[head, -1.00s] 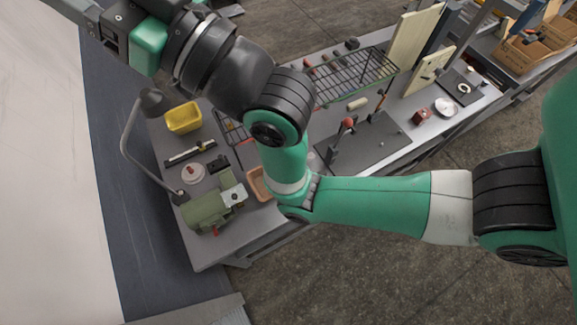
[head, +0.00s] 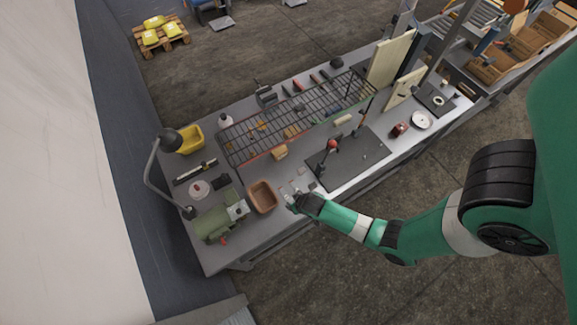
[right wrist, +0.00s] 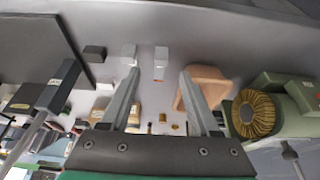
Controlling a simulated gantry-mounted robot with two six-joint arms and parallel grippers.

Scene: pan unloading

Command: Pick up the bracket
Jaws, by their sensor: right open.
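Several small grey block-like pieces lie on the bench in the right wrist view: one at left (right wrist: 95,53), one in the middle (right wrist: 128,50) and one at right (right wrist: 160,55) with a red mark near it. I cannot tell which of them is the bracket. My right gripper (right wrist: 160,74) is open and empty, its two fingers pointing at the bench, with the right piece showing between and beyond the fingertips. In the head view my right gripper (head: 289,199) is at the bench's front edge, right of the terracotta bin (head: 263,208). My left gripper is not in view.
The green machine (head: 211,224) stands left of the bin. A wire rack (head: 240,156) holding orange and tan parts lies behind. A dark mat (head: 336,176) with a red-topped upright lies to the right. A lamp (head: 168,138) and a yellow bin (head: 189,144) are at left.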

